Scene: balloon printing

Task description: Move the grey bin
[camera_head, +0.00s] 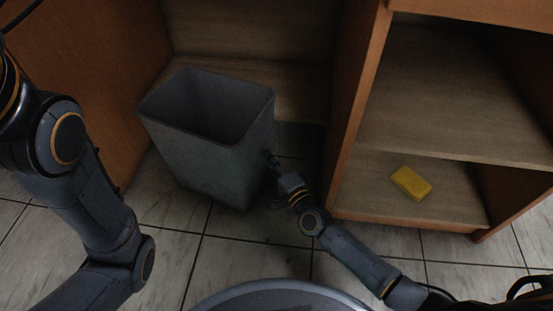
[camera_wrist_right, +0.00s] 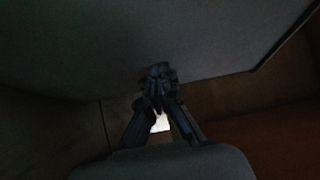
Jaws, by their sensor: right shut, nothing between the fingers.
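The grey bin (camera_head: 221,157) is an empty, open-topped, tapered box. It stands on the tiled floor in front of a cabinet opening, left of centre in the head view. Its dark side wall (camera_wrist_right: 190,35) fills the top of the right wrist view. My right gripper (camera_head: 271,160) is at the bin's right side, close to or touching the wall; I cannot tell which. In the right wrist view its fingertips (camera_wrist_right: 158,75) are together with nothing between them. My left arm comes in at the left, but its gripper is out of the picture.
A wooden panel (camera_head: 85,75) stands left of the bin, and a wooden divider (camera_head: 358,110) stands to its right. A yellow sponge-like block (camera_head: 411,183) lies on the low shelf at the right. The tiled floor (camera_head: 165,235) in front of the bin is clear.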

